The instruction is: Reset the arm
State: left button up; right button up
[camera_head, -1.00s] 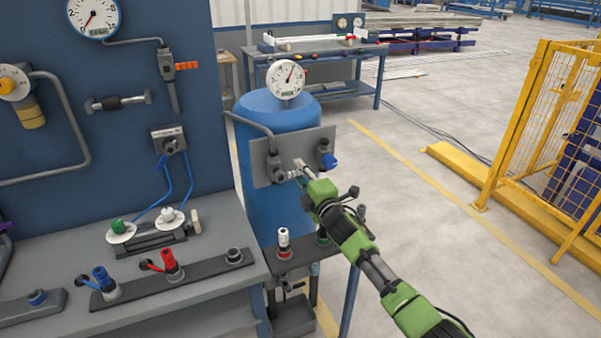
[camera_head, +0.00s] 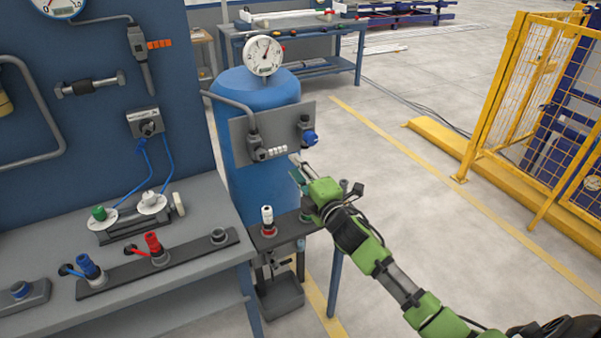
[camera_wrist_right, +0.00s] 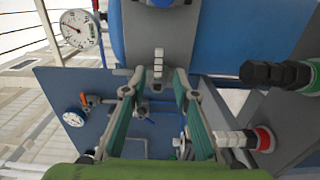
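My right gripper (camera_head: 298,168) is in the middle of the head view, a little right of and below a pale ribbed fitting (camera_head: 277,153). The fitting sticks out of a dark connector on the grey plate (camera_head: 240,135) in front of the blue tank (camera_head: 232,175). In the right wrist view, the two fingers of my right gripper (camera_wrist_right: 160,78) stand apart with nothing between them. The pale fitting (camera_wrist_right: 158,60) shows beyond the fingertips, apart from them. My left gripper is not in view.
A workbench (camera_head: 200,200) with red, blue and white fittings stands left. A yellow fence (camera_head: 520,110) stands right. The floor (camera_head: 400,160) between is clear.

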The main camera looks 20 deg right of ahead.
jog(key=shift+s, duration=0.95)
